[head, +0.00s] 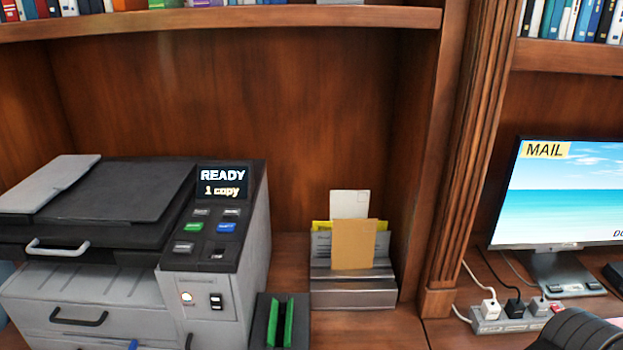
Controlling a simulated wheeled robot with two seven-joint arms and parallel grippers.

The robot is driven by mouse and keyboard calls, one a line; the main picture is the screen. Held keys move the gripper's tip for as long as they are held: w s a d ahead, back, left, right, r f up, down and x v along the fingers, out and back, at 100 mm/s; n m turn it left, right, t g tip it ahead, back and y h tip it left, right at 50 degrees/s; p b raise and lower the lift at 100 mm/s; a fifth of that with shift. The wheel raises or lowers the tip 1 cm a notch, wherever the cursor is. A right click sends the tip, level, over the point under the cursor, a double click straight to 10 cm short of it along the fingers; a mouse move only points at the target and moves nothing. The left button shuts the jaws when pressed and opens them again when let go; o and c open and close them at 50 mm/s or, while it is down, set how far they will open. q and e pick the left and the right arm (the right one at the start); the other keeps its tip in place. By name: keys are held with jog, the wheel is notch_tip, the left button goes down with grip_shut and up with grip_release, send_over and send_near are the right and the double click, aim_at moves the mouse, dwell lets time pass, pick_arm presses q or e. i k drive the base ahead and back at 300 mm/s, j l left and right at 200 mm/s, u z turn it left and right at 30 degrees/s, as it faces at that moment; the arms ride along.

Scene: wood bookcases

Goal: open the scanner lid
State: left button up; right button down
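The scanner lid (115,190) is the dark top of a grey printer (235,310) at the left. It lies flat and looks closed. A light grey panel (48,185) lies on its left part. A silver handle (57,248) sits on its front edge. The screen (222,182) beside the lid reads "READY 1 copy". Neither of my grippers can be made out in the head view.
A dark holder with green strips (280,322) stands right of the printer. A metal letter rack (352,292) holds envelopes behind it. A wooden pillar (465,150) separates this bay from the monitor (560,195) and a power strip (508,320). A shelf (220,22) hangs above.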

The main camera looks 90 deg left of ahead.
aim_at(114, 205)
jog(key=u, duration=4.35)
